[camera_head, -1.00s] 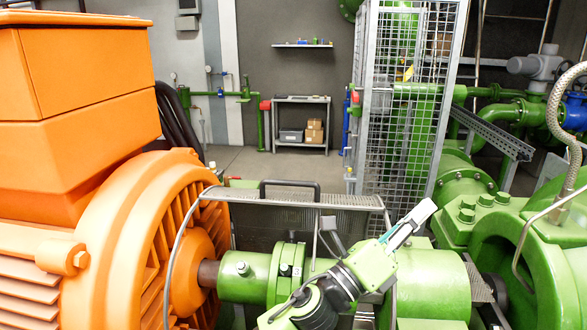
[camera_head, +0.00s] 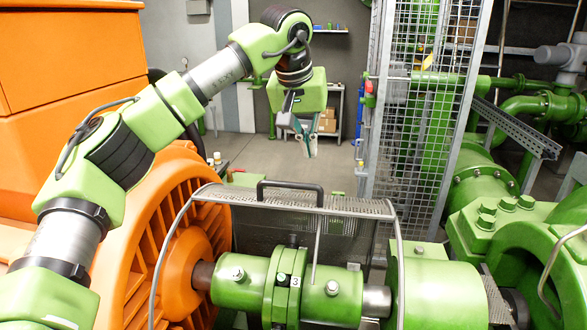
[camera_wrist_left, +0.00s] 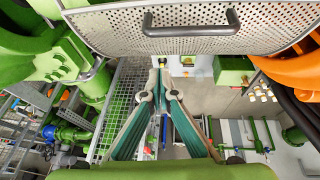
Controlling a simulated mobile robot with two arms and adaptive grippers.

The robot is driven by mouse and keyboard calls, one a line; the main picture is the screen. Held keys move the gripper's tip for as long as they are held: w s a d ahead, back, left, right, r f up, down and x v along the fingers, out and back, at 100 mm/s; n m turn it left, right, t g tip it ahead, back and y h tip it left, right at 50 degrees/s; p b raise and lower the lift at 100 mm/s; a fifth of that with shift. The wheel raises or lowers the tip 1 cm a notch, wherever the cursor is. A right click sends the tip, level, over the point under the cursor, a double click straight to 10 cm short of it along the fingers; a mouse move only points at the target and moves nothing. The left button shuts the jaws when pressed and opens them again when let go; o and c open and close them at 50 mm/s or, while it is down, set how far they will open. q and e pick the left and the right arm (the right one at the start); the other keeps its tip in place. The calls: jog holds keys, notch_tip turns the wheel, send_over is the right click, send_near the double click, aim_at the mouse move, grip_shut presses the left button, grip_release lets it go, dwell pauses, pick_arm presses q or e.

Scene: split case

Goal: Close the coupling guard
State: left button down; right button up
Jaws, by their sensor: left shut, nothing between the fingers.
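The coupling guard (camera_head: 345,205) is a perforated grey metal cover with a black handle (camera_head: 290,184) on its top edge. It stands open behind the coupling (camera_head: 287,280), which is exposed from the front. In the left wrist view the perforated guard (camera_wrist_left: 205,28) fills the top, with its handle (camera_wrist_left: 190,30) near the centre. My left gripper (camera_head: 311,152) is beyond and above the handle, pointing down, apart from the guard. Its fingers (camera_wrist_left: 160,64) meet at the tips, shut and empty. My right gripper is not in view.
The orange motor (camera_head: 150,235) stands left of the coupling and the green pump casing (camera_head: 500,225) right. A wire-mesh fence (camera_head: 420,110) rises behind on the right. A shelf (camera_head: 328,98) stands at the back, with open floor before it.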

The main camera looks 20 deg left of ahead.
pick_arm(q)
notch_tip(320, 180, up, 2)
jog(key=r+y, duration=0.1)
send_over(289, 201)
jog(key=p+x, duration=0.3)
jog(key=x, duration=0.7)
jog(key=shift+a+f, duration=0.1)
jog(key=shift+f, duration=0.2)
jog(key=s, duration=0.1)
jog(key=s+p, duration=0.1)
jog(key=shift+s+d+r, duration=0.1)
jog(key=shift+s+d, duration=0.4)
jog(key=shift+s, duration=0.5)
